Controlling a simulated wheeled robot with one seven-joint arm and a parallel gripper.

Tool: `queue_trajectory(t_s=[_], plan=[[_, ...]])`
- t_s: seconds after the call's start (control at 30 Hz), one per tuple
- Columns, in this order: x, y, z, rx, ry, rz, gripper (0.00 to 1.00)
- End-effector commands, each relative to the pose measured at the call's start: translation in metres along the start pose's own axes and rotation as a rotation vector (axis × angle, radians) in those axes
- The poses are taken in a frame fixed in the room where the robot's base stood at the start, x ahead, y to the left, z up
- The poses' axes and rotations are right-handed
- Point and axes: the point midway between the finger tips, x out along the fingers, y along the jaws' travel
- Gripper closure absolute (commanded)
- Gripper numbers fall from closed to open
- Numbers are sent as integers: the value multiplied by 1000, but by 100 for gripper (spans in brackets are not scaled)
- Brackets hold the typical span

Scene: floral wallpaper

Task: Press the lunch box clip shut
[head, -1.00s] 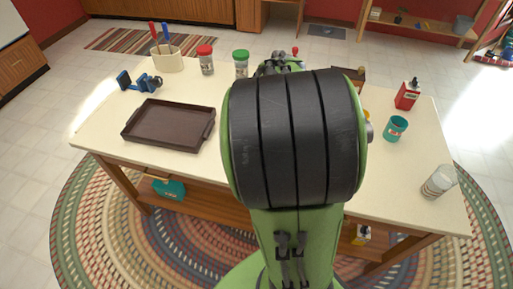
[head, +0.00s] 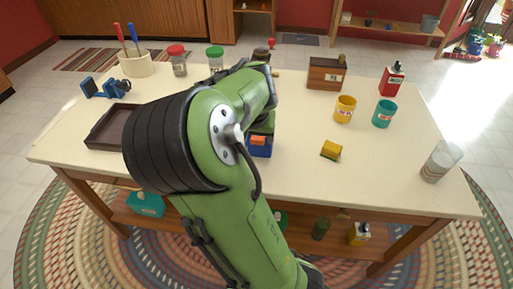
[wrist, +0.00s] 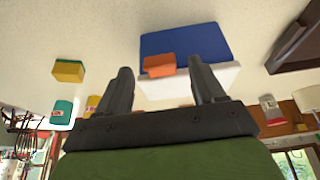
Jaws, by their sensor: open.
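The lunch box has a blue body and an orange clip on its front. In the head view the blue box (head: 260,151) and orange clip (head: 258,140) show just right of my arm, which hides much of the box. In the wrist view, upside down, the blue body (wrist: 190,42), a white part that looks like the lid (wrist: 205,77) and the clip (wrist: 159,65) show. My gripper (wrist: 161,70) is open and empty, its two fingers apart, with the clip seen between the fingertips. I cannot tell whether the fingers touch the box, or how far the clip is closed.
A yellow-green sponge (head: 331,150) lies right of the box. Yellow (head: 345,109) and teal (head: 384,113) cups, a glass (head: 440,161) and a wooden box (head: 326,74) stand farther right. A dark tray (head: 108,128) is at left, partly behind my arm.

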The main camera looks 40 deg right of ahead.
Motion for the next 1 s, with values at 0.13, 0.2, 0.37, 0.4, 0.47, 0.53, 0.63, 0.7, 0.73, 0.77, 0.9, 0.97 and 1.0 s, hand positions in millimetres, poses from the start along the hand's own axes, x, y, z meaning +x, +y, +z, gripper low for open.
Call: queue_trajectory(t_s=[0.13, 0.2, 0.37, 0.4, 0.47, 0.53, 0.63, 0.7, 0.73, 0.77, 0.9, 0.97, 1.0], plan=[[17, 0, 0, 1, 1, 1, 32], [18, 0, 0, 1, 0, -1, 32], [16, 0, -1, 0, 0, -2, 32], [16, 0, -1, 1, 0, -2, 32], [16, 0, -1, 0, 0, -2, 41], [16, 0, -1, 0, 0, -2, 52], [16, 0, -1, 0, 0, -1, 67], [16, 0, -1, 0, 0, -1, 78], [16, 0, -1, 0, 0, -1, 82], [16, 0, -1, 0, 0, -1, 87], [16, 0, 0, 0, 6, -2, 89], [17, -1, 1, -2, 15, -3, 89], [17, -1, 1, -1, 24, -3, 89]])
